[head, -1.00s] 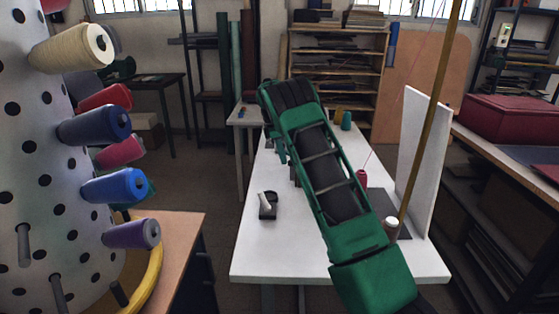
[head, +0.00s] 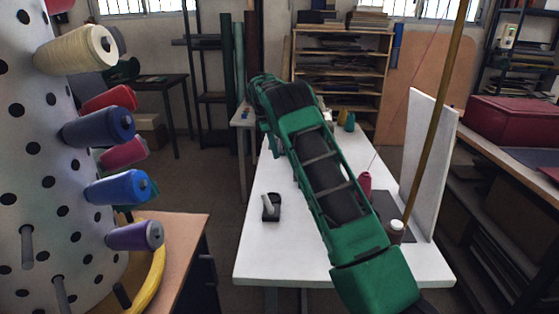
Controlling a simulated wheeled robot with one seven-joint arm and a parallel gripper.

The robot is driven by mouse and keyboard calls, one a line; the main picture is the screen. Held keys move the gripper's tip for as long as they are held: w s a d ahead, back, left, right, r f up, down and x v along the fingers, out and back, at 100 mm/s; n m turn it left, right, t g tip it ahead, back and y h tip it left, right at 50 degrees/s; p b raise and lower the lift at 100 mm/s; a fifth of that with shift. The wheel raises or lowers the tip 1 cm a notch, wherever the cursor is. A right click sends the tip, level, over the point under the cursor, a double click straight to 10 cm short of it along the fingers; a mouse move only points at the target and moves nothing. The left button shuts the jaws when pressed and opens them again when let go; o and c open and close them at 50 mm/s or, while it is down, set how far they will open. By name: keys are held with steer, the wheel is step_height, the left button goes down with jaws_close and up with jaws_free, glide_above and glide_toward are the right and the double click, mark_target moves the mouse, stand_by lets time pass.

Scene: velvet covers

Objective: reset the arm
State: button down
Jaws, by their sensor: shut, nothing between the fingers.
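My green and black arm (head: 330,180) reaches from the lower right up and away over the white table in the head view. Its far end bends down near the table's left edge. My gripper cannot be made out; the arm's own links hide it. No held object shows.
The white table (head: 255,250) bears a small black holder with a grey peg (head: 270,207), a red spool (head: 365,183), a brown spool with a white top (head: 395,231) and an upright white panel (head: 428,150). A pegboard column with thread spools (head: 110,128) stands at left.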

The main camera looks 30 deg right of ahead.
steer(key=v, duration=0.6)
steer(key=s+d+r+m+y, duration=0.1)
steer(key=s+d+r+m, duration=0.1)
steer(key=s+r+m, duration=0.65)
steer(key=s+r+m+y, duration=0.1)
steer(key=s+r+m, duration=0.15)
steer(key=s, duration=1.65)
steer(key=s+a+f+m, duration=0.2)
steer(key=s+a+f, duration=0.1)
steer(key=s, duration=0.7)
steer(key=s+a+f+m, duration=0.3)
steer(key=s+f, duration=0.2)
steer(key=s, duration=0.6)
steer(key=s+a+f+m+t, duration=0.1)
steer(key=s+a+f+m, duration=0.2)
steer(key=s, duration=0.7)
steer(key=shift+s+f+y, duration=0.2)
steer(key=shift+f+y, duration=0.2)
steer(key=shift+w+f, duration=0.25)
steer(key=shift+w, duration=0.4)
